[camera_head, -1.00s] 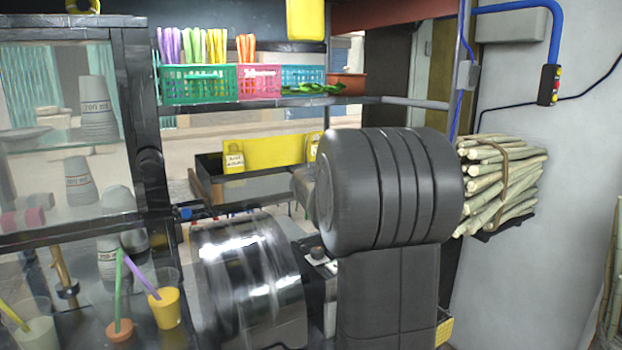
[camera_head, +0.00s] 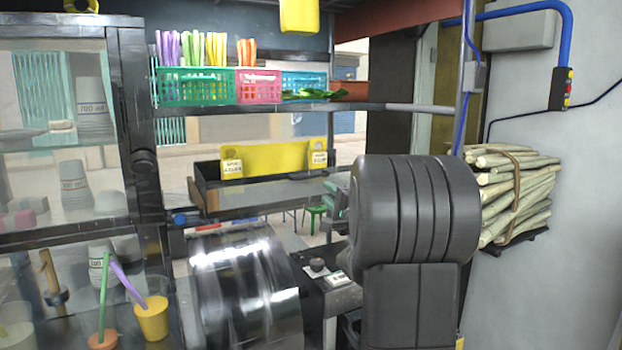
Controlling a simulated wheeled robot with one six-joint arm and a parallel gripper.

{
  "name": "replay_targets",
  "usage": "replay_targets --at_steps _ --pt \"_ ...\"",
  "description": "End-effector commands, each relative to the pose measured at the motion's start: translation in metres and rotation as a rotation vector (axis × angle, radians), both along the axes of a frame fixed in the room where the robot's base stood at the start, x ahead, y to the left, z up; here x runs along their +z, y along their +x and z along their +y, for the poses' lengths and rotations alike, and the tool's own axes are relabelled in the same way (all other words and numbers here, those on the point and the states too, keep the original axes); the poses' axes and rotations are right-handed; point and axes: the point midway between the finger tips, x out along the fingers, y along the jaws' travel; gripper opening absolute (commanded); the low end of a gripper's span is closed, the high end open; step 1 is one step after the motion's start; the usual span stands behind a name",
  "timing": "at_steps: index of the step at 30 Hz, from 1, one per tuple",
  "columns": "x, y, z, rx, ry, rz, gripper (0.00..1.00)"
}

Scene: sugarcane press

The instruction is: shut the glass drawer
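A glass-fronted cabinet (camera_head: 125,75) with a dark frame stands at the left, with stacked cups (camera_head: 76,185) behind its panes. At mid-picture, a dark-framed tray-like box (camera_head: 205,190) has a yellow panel (camera_head: 265,158) at its back and a pale, see-through-looking front. I cannot tell for sure which of these is the glass drawer, nor how far it stands open. My dark grey arm fills the right of centre. A small part of my gripper (camera_head: 338,200) seems to show past the arm's left side, near the box's right end. Its fingers are mostly hidden.
A shiny metal drum (camera_head: 245,285) stands below the box, with a small control block (camera_head: 325,275) beside it. Cups with straws, one yellow (camera_head: 153,318), stand at lower left. Coloured baskets (camera_head: 258,87) sit on a shelf above. Bundled cane (camera_head: 515,195) is at the right wall.

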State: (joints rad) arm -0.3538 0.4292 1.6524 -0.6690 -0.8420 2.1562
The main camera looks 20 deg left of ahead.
Motion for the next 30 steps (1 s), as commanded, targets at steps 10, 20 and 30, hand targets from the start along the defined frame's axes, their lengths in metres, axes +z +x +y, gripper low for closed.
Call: replay_targets --at_steps 10,20,30 --pt "0.015 0.049 0.056 0.001 -0.001 0.001 0.27" --pt "0.021 0.073 0.083 -0.001 -0.001 0.0 0.27" --pt "0.021 0.075 0.084 -0.002 -0.001 0.0 0.25"
